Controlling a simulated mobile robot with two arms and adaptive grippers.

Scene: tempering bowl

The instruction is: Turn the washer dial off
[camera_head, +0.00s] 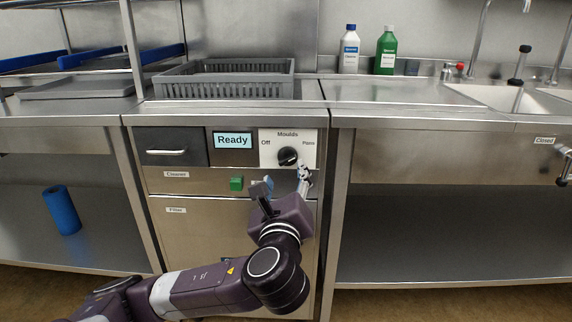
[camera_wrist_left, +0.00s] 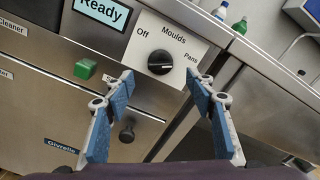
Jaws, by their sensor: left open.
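The washer dial is a round black knob (camera_head: 289,156) on a white plate lettered Off, Moulds and Pans. My left gripper (camera_head: 283,182) is open and empty in front of the panel, just below the dial. In the left wrist view its blue-padded fingers (camera_wrist_left: 162,87) stand apart, with the dial beyond and between their tips. My right gripper does not show.
A green button (camera_head: 236,184) sits below the display, and a drawer with a handle (camera_head: 166,152) is at the panel's left. A grey rack (camera_head: 224,80) stands on top. White (camera_head: 349,50) and green (camera_head: 386,51) bottles stand behind the right counter. A blue roll (camera_head: 61,210) is on the lower left shelf.

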